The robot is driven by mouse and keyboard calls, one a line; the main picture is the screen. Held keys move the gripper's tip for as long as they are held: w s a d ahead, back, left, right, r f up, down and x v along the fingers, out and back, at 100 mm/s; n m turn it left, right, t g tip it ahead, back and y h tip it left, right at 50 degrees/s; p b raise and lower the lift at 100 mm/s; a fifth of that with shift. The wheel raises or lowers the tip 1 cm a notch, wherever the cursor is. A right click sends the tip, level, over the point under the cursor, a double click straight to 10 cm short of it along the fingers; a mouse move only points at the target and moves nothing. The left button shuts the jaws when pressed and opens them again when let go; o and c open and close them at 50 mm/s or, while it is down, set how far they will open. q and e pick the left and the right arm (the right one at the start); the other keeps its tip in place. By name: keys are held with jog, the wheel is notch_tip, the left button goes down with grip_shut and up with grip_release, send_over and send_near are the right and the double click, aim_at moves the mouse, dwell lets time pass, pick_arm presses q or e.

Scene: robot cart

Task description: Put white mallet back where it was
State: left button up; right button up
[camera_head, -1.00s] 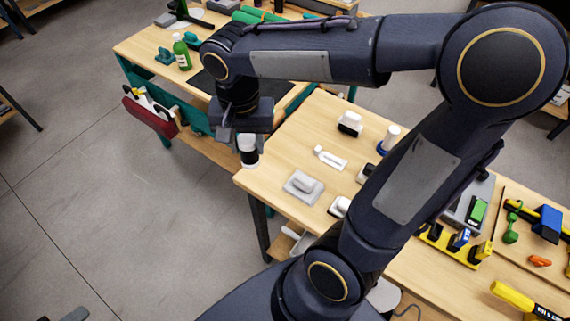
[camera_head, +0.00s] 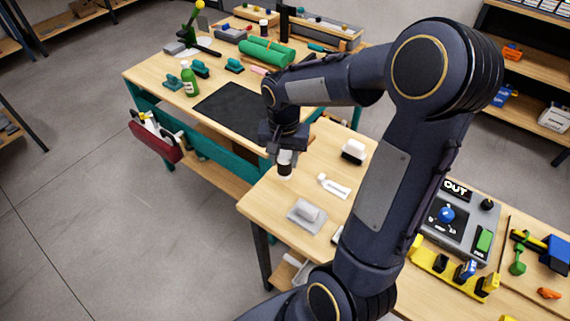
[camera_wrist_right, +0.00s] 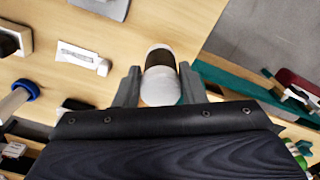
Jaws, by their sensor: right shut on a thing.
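My right gripper (camera_head: 285,152) points down over the left part of the near wooden table (camera_head: 268,202). It is shut on a white mallet (camera_head: 284,171), a stubby white piece with a dark band. In the right wrist view the mallet (camera_wrist_right: 160,88) sits between the two fingers, and its lower part is hidden by the gripper body. I cannot tell whether its end touches the table. My left gripper is not in view.
A grey block on a plate (camera_head: 307,213), a white tube (camera_head: 334,186) and a white piece with a black base (camera_head: 354,151) lie near the mallet. A control box (camera_head: 461,222) and yellow rack (camera_head: 452,272) stand right. A second bench (camera_head: 150,78) is behind.

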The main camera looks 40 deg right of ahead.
jog(key=shift+w+d+f, duration=0.1)
jog(key=shift+d+f, duration=0.05)
jog(key=shift+f, duration=0.8)
jog(key=shift+w+d+f, duration=0.1)
jog(key=shift+d+f, duration=0.05)
jog(key=shift+f, duration=0.75)
jog(key=shift+f, duration=0.2)
jog(key=o, duration=1.2)
jog(key=shift+s, duration=0.1)
notch_tip(320, 180, up, 12)
jog(key=shift+a+r, duration=0.1)
jog(key=s+a+n+t+y, duration=0.1)
jog(key=s+a+n, duration=0.1)
jog(key=s+a, duration=0.2)
jog(key=s+a+n+t+y, duration=0.1)
jog(key=s+a+n+t, duration=0.1)
jog(key=s, duration=0.4)
jog(key=s+a+n+t+y, duration=0.2)
jog(key=s+a+n, duration=0.1)
jog(key=s+a, duration=0.2)
jog(key=shift+s+a+n, duration=0.3)
jog(key=shift+a+n, duration=0.1)
jog(key=shift+a, duration=0.15)
